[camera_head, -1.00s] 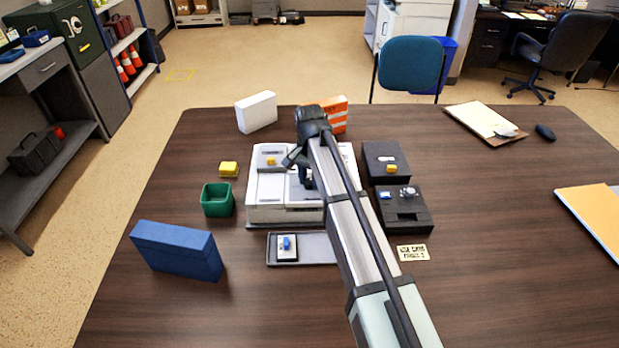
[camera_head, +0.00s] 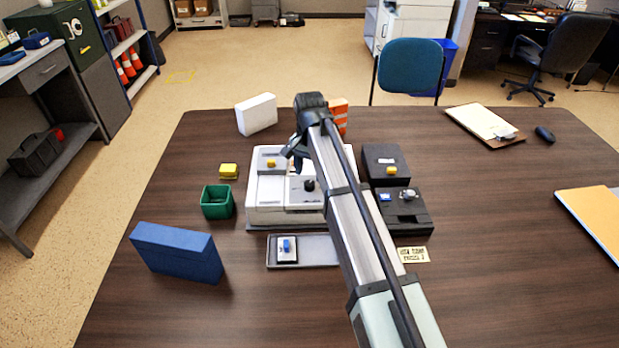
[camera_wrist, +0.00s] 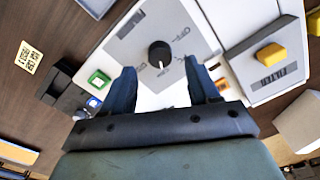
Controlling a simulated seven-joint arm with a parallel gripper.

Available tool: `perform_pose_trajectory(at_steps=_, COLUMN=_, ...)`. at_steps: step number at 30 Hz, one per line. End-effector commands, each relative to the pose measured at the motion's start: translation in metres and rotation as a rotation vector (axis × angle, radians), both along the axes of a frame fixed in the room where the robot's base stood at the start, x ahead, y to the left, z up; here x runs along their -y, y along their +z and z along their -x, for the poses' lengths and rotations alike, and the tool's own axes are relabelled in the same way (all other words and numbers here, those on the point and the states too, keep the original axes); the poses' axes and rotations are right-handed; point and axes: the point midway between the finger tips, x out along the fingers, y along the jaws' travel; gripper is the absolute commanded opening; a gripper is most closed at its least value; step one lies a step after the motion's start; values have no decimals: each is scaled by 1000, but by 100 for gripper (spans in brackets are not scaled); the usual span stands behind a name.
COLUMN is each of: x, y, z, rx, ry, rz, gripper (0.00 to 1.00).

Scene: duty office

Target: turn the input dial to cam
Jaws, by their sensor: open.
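A round black dial (camera_wrist: 160,53) sits on a grey panel (camera_wrist: 128,42) in the wrist view. OFF is legible to the dial's right; the other labels around it are too small or blurred to read surely. I cannot tell which mark the dial points to. The dial also shows in the head view (camera_head: 309,184), on top of the white machine (camera_head: 262,216). My gripper (camera_wrist: 159,80) is open and empty, its two fingers apart and just short of the dial in the wrist picture. In the head view my gripper (camera_head: 297,157) hangs above the machine's back part.
A yellow knob (camera_wrist: 269,54) sits on a raised block marked FILTER. Black boxes (camera_head: 388,160) stand right of the machine, and a grey tray (camera_head: 315,250) lies in front. A green bin (camera_head: 217,200) and blue box (camera_head: 178,250) stand left. A lettered card (camera_head: 412,254) lies at right.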

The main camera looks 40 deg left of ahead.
Motion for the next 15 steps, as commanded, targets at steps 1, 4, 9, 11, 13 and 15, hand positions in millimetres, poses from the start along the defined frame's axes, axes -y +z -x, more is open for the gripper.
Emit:
perform_pose_trajectory(at_steps=1, x=-1, y=12, z=-1, rx=2, ry=0, rz=-1, gripper=60)
perform_pose_trajectory(at_steps=4, x=-1, y=31, z=-1, rx=1, ry=0, rz=-2, gripper=60)
perform_pose_trajectory(at_steps=9, x=-1, y=61, z=-1, rx=1, ry=0, rz=-1, gripper=60)
perform_pose_trajectory(at_steps=11, x=-1, y=70, z=0, rx=1, ry=0, rz=-1, gripper=60)
perform_pose_trajectory(at_steps=13, x=-1, y=79, z=-1, rx=1, ry=0, rz=-1, gripper=60)
perform_pose_trajectory(at_steps=15, x=-1, y=86, z=0, rx=1, ry=0, rz=0, gripper=60)
